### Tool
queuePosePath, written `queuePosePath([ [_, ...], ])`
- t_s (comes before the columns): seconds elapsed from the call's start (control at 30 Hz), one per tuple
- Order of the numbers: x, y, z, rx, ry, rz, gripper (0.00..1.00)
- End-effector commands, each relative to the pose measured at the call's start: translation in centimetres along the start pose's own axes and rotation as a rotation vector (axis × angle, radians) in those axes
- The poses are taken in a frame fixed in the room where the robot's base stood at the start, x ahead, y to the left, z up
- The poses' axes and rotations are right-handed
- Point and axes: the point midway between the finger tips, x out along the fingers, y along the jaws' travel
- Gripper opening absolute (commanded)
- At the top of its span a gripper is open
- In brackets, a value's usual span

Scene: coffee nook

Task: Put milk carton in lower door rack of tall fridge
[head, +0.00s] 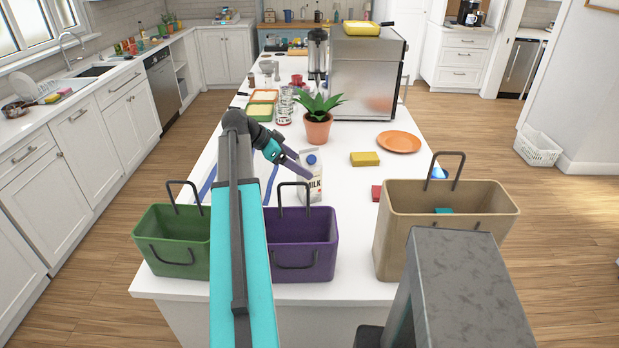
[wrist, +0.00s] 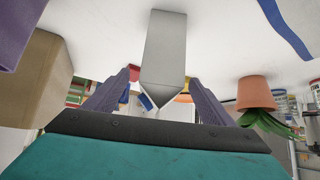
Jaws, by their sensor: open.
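The milk carton (head: 313,187) is white with a blue cap and stands upright on the white island counter, behind the purple bag. My gripper (head: 297,163) reaches it from the left at the height of its upper part. In the wrist view, which is upside down, the carton (wrist: 164,45) lies between the two spread fingers of my gripper (wrist: 161,78). The fingers are open, with a gap visible on each side. The tall fridge and its door rack cannot be made out in either view.
A green bag (head: 172,240), a purple bag (head: 305,245) and a tan bag (head: 440,225) stand along the near counter edge. A potted plant (head: 318,130) is just behind the carton. A yellow sponge (head: 365,159) and an orange plate (head: 399,142) lie to the right.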

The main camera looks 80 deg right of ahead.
Motion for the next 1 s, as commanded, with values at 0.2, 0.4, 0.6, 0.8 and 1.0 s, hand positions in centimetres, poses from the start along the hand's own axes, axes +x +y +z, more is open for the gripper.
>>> queuePosePath([
  [0.2,0.1,0.0,0.0,0.000,0.000,0.000,0.77],
  [0.4,0.2,0.0,-0.1,0.000,0.000,0.001,0.77],
  [0.6,1.3,-0.1,-0.3,-0.001,0.000,0.003,0.77],
  [0.8,3.1,-0.2,-0.5,0.001,0.000,0.003,0.77],
  [1.0,4.9,-0.2,-0.4,0.001,0.000,0.002,0.77],
])
